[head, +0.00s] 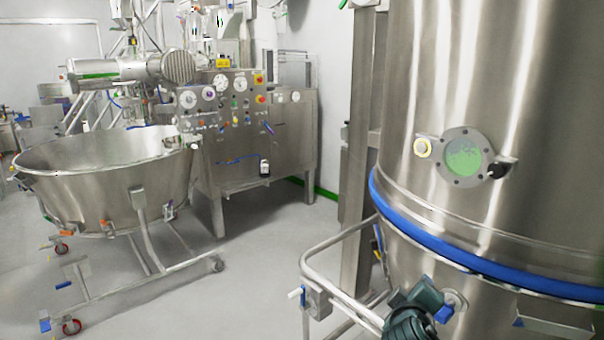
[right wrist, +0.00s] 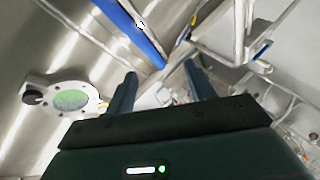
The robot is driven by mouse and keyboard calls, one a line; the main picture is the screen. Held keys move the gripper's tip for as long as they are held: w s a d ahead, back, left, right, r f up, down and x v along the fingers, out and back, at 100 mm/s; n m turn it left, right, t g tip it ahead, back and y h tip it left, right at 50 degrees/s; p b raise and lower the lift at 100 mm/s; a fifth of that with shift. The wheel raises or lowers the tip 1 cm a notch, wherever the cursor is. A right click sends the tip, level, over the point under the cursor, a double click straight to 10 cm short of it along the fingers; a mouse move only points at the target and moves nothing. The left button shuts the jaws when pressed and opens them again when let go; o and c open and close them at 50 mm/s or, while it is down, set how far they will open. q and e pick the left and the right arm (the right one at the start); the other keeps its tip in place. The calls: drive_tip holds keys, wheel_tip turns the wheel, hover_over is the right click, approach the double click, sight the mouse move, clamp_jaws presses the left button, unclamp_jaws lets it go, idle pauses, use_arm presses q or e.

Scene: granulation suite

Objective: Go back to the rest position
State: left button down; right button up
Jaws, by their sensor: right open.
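My right gripper (right wrist: 160,70) is open in the right wrist view, with its two dark teal fingers apart and nothing between them. In the head view, a dark teal part of my right arm or gripper shows at the bottom, in front of the large steel vessel (head: 470,90); its fingers cannot be made out clearly there. The vessel has a blue band (head: 470,262) and a round green sight glass (head: 467,157), which also shows at the left of the right wrist view (right wrist: 70,99). My left gripper is not in view.
A tubular rail (head: 322,252) runs beside the vessel, close to my right gripper. A wide steel bowl on a wheeled frame (head: 95,190) stands at left. Behind it is a steel control cabinet (head: 235,150) with gauges. The grey floor (head: 255,265) between is clear.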

drive_tip(key=s+a+f+g+y, duration=0.1)
drive_tip(key=s+a+f+y, duration=0.1)
drive_tip(key=s+f, duration=0.3)
drive_tip(key=s+a+f+y, duration=0.2)
drive_tip(key=f, duration=0.5)
drive_tip(key=s+a+f+m+y, duration=0.1)
drive_tip(key=s+f, duration=0.2)
drive_tip(key=s, duration=0.3)
drive_tip(key=s+a+f+m+y, duration=0.2)
drive_tip(key=s+f, duration=0.1)
drive_tip(key=s, duration=0.4)
drive_tip(key=s+a+f+m+g+y, duration=0.1)
drive_tip(key=s+f+y, duration=0.1)
drive_tip(key=s, duration=0.4)
drive_tip(key=shift+s+a+f, duration=0.15)
drive_tip(key=shift+s+f, duration=0.2)
drive_tip(key=shift+f, duration=0.45)
